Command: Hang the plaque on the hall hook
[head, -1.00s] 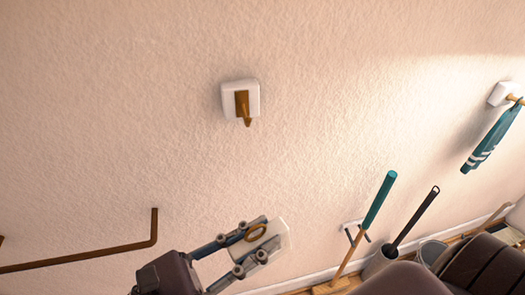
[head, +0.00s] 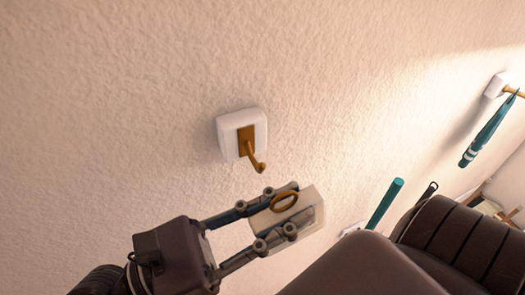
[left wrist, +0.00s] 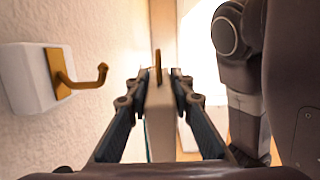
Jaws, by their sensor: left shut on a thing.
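The hall hook (head: 247,143) is a brass hook on a white block fixed to the wall. It also shows at the left of the left wrist view (left wrist: 66,78), its tip curving up. The plaque (head: 309,219) is a pale, flat block with a brass ring (head: 285,200) at its top. My left gripper (head: 272,222) is shut on the plaque, with a finger on each side. In the left wrist view the plaque (left wrist: 159,122) is seen edge-on between the fingers, to the right of the hook and apart from it. The right gripper is not in view.
A teal-handled tool (head: 384,205) and a dark handle (head: 427,191) stand low by the wall. The wall around the hook is clear.

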